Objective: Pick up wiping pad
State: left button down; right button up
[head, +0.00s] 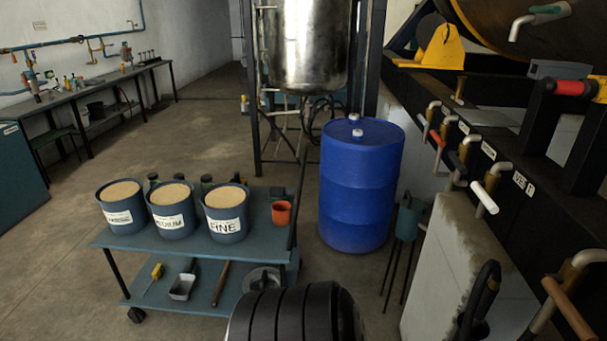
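I cannot make out a wiping pad anywhere in the head view. Neither of my grippers shows in it. A blue-grey cart (120,238) stands ahead, carrying three round tubs of pale material: one with a label I cannot read clearly (121,205), a middle one (171,211) and one labelled FINE (225,214). An orange-red cup (281,213) stands at the cart's right end. Several small dark bottles stand behind the tubs. The lower shelf holds a yellow-handled tool (156,272), a metal scoop (183,286), a wooden-handled tool (220,284) and a round metal lid (262,279).
A dark frame with bent-ended pipes (485,197) lines the right side. A ribbed black shape (295,318) blocks the bottom middle. Open floor (60,270) lies left.

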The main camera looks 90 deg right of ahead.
aim_at(276, 193)
jog(key=z, duration=4.9)
jog(key=u, duration=2.3)
jog(key=i+l+u, duration=0.3)
jog(key=i+l, duration=0.2)
jog(key=i, duration=0.2)
jog(key=i+l+u, duration=0.25)
jog(key=i+l, duration=0.4)
jog(key=i+l+u, duration=0.3)
jog(key=i+l, duration=0.25)
jog(key=l, duration=0.2)
